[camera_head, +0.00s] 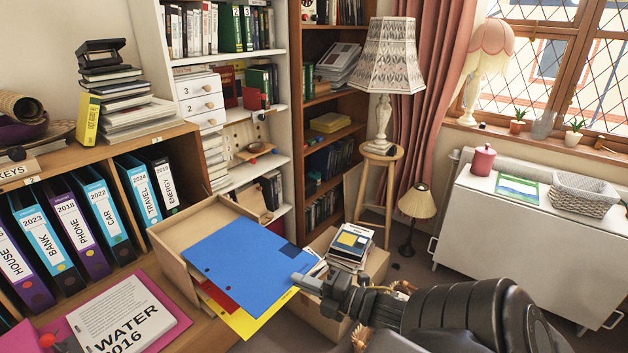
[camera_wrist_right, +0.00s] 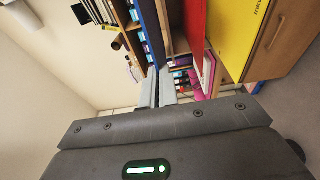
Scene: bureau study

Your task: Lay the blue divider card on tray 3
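The blue divider card (camera_head: 235,265) lies tilted over the front of an open wooden box (camera_head: 172,262), above a red card (camera_head: 218,297) and a yellow card (camera_head: 245,322). It has two punched holes and a dark blue corner patch. My right gripper (camera_head: 303,284) is at the card's right edge. In the right wrist view the fingers (camera_wrist_right: 158,87) are close together with the blue card (camera_wrist_right: 149,28) edge-on between them. A white drawer marked 3 (camera_head: 187,88) is on the white shelf; I see no other clear tray 3. My left gripper is out of view.
Ring binders (camera_head: 70,228) stand in the bureau at left. A pink folder with a WATER 2016 booklet (camera_head: 120,312) lies on the desk. A book stack (camera_head: 350,245) on a cardboard box is close behind my right gripper. A white cabinet (camera_head: 520,222) stands at right.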

